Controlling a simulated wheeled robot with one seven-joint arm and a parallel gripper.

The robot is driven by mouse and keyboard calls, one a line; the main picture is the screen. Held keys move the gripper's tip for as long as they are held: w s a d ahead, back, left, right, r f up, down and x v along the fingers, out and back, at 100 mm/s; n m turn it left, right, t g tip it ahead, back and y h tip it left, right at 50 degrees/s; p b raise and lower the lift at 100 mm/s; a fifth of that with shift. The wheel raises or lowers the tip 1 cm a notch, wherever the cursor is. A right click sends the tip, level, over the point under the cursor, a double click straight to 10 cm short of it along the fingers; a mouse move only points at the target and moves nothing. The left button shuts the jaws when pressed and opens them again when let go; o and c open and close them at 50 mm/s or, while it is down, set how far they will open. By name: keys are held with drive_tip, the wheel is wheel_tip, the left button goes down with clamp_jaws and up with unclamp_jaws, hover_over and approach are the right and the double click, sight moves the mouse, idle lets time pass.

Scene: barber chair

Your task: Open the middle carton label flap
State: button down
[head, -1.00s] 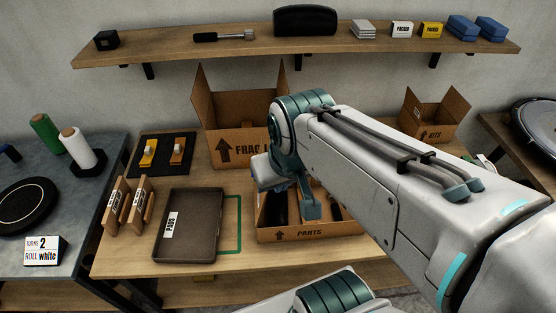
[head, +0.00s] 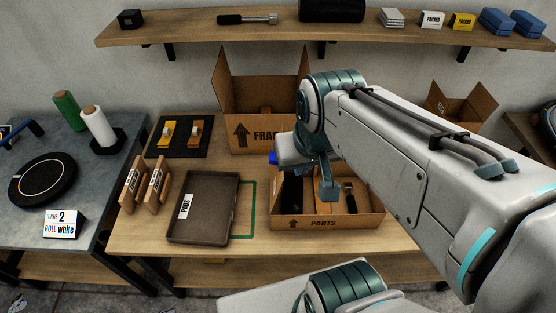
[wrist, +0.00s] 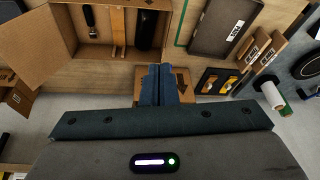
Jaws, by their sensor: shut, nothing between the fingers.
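The middle carton (head: 262,138), marked "FRAG" with an up arrow, stands at the back of the table with its top flaps raised. My arm hides the right part of its label side. My gripper (wrist: 163,72) is shut and empty. In the wrist view its dark blue fingers overlap the carton's arrowed face (wrist: 184,82); I cannot tell whether they touch it. In the head view my wrist is above the back of the PARTS carton (head: 345,219), and the fingers are mostly hidden. No label flap is clearly visible.
The open PARTS carton holds a black object, a wooden divider and a tool. A PADS tray (head: 205,236) lies left of it. A small open carton (head: 462,104) stands at the back right. A shelf (head: 350,40) with objects runs above.

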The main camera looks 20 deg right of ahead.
drive_tip(key=w+d+f+m+g+y+b, duration=0.1)
drive_tip(key=w+d+f+m+y+b, duration=0.2)
drive_tip(key=w+d+f+m+b, duration=0.45)
drive_tip(key=w+d+f+m+g+y+b, duration=0.1)
drive_tip(key=w+d+f+m+y+b, duration=0.2)
drive_tip(key=w+m, duration=0.8)
drive_tip(key=a+f+m+h+p, duration=0.1)
drive_tip(key=a+f+m, duration=0.1)
drive_tip(key=a+f, duration=0.4)
drive_tip(key=shift+x, duration=0.85)
drive_tip(key=shift+s, duration=0.2)
